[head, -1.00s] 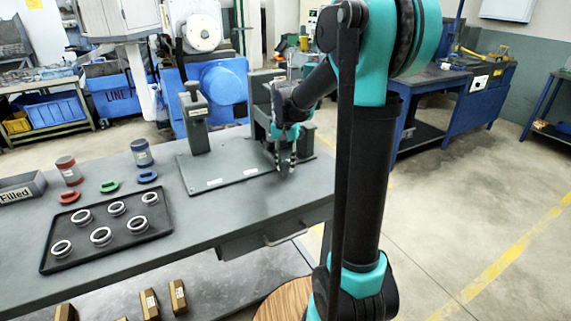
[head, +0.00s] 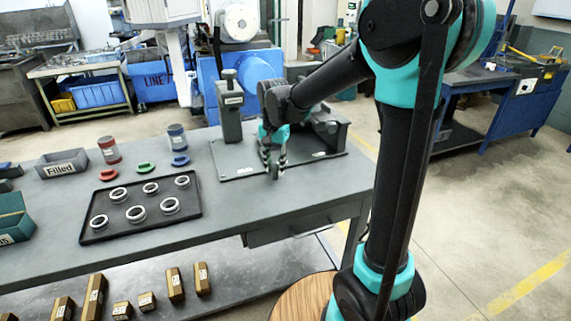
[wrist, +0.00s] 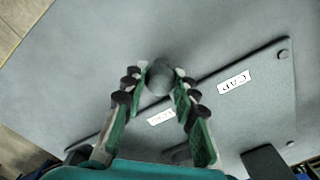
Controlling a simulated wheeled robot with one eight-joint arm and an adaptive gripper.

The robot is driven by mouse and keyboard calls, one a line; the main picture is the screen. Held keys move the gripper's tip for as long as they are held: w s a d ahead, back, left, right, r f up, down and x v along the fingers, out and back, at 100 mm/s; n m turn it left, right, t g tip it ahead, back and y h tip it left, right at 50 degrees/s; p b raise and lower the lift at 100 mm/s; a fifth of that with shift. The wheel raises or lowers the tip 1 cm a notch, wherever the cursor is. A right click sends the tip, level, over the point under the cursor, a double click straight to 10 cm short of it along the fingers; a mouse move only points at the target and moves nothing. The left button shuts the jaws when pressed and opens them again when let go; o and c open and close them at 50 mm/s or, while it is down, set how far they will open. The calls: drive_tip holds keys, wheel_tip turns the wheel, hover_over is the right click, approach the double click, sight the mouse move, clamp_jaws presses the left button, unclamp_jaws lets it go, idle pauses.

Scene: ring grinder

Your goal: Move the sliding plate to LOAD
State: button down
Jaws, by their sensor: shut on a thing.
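My gripper (wrist: 160,82) is shut on a grey round knob (wrist: 159,77), seen between its ribbed fingertips in the wrist view. In the head view, my gripper (head: 273,158) is over the front edge of the grey fixture plate (head: 235,168) on the bench, right of the upright post (head: 229,110). The wrist view shows a white CAP label (wrist: 233,82) on the fixture plate. A second label (wrist: 161,116) lies between the fingers, partly hidden and hard to read. I cannot make out the sliding plate's outline under my gripper.
A black tray (head: 190,208) with several metal rings lies left on the bench. Red (head: 109,150) and blue (head: 177,137) containers, coloured oval pieces and a "Filled" bin (head: 62,163) stand behind it. A dark block (head: 325,125) stands at the fixture's right.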

drive_tip(key=shift+s+a, duration=0.1)
drive_tip(key=shift+a, duration=0.2)
drive_tip(key=c, duration=1.2)
unclamp_jaws()
drive_tip(key=shift+o, duration=0.2)
wheel_tip(320, 180, up, 12)
